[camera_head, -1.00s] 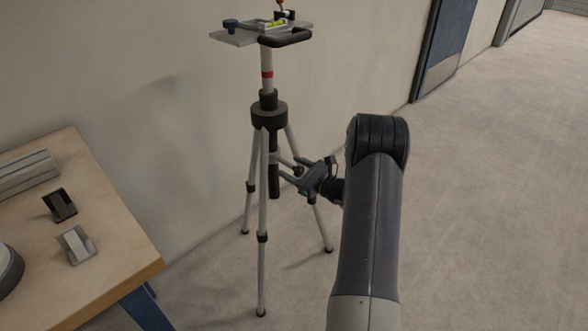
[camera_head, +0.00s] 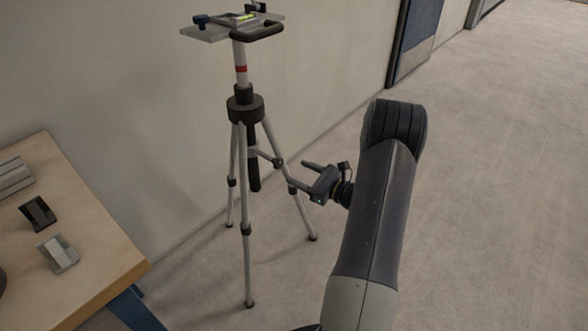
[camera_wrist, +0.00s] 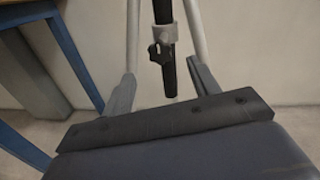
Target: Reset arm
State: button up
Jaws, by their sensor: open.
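My gripper (camera_head: 298,176) is at the end of my bent grey arm, pointing left toward a tripod. Its two fingers are apart and nothing is seen between them in the head view. In the wrist view my gripper (camera_wrist: 163,88) has a finger at each side, with the tripod's dark centre post (camera_wrist: 166,72) showing between them. In the head view the fingers overlap or sit close to the right leg of the tripod (camera_head: 245,108); I cannot tell whether they touch it.
The tripod carries a flat plate (camera_head: 205,34) with a level vial and a dark handle. A wooden table (camera_head: 90,262) with small metal blocks stands at left, on blue legs. A pale wall (camera_head: 120,100) runs behind. Open floor (camera_head: 490,200) lies to the right.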

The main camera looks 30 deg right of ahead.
aim_at(280, 165)
dwell(0.3)
jog(key=b+x, duration=0.1)
jog(key=x, duration=0.9)
jog(key=shift+w+a+b, duration=0.2)
jog(key=shift+w+b, duration=0.15)
jog(key=shift+b, duration=0.05)
jog(key=shift+r+p, duration=0.2)
jog(key=shift+p, duration=0.3)
jog(key=shift+f+m+p, duration=0.1)
jog(key=shift+m+p, duration=0.25)
jog(key=shift+m, duration=0.15)
jog(key=shift+f+b, duration=0.15)
jog(key=shift+b, duration=0.2)
